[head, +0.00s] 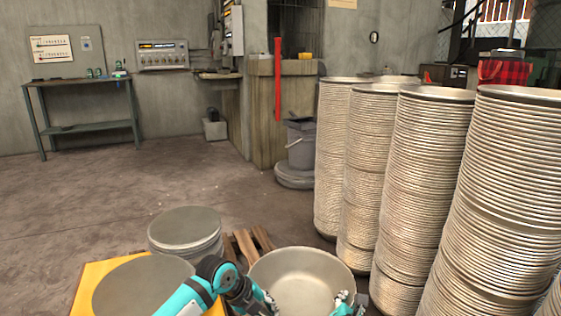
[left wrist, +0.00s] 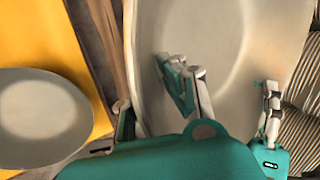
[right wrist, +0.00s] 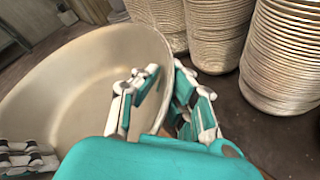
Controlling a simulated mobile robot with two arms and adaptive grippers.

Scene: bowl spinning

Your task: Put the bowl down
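A large pale metal bowl (head: 302,278) is at the bottom centre of the head view, between my two grippers. Its inside faces up towards the camera. My left gripper (head: 264,300) is at its left side; in the left wrist view the fingers (left wrist: 150,88) straddle the bowl's wall, one inside and one outside. My right gripper (head: 345,303) is at the right side; in the right wrist view its fingers (right wrist: 165,82) are closed about the rim. Both grippers appear shut on the bowl. The outer fingertips and the bowl's underside are hidden.
Tall bowl stacks (head: 425,180) stand close on the right. A yellow surface (head: 88,283) bearing a round grey piece (head: 140,290) is at the lower left. Behind it stands a low stack (head: 185,230), beside a wooden pallet (head: 250,240). The floor at left is open.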

